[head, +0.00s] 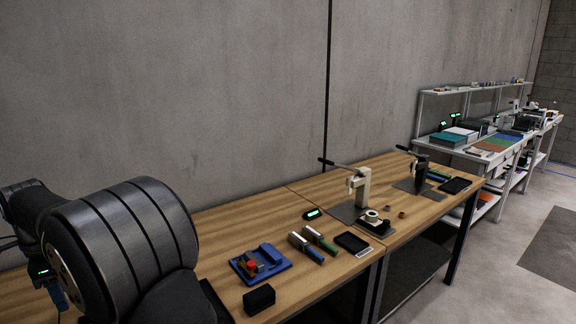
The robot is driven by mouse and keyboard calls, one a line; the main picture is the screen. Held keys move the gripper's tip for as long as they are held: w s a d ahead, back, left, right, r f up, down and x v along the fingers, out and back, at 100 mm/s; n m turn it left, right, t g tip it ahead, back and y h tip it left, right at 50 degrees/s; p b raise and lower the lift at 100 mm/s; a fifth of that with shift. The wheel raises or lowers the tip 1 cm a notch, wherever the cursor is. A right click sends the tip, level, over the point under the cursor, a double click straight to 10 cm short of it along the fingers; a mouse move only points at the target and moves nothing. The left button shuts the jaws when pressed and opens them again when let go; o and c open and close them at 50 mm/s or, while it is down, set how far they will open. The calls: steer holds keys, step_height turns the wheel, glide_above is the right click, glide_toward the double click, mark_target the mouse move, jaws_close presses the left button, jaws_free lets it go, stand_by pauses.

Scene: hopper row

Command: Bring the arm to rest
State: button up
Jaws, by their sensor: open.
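My own arm (120,245) fills the lower left of the head view, with a large dark ribbed joint close to the camera and further dark links at the left edge. It stands in front of the near end of the wooden bench (225,220) and hides part of it. My gripper does not show in this view, so its place relative to the bench cannot be seen.
White shelving (455,150) stands farther right. Grey floor (500,240) is clear.

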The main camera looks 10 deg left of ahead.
step_height(320, 180, down, 16)
steer(key=shift+r, duration=0.1)
stand_by(0.4)
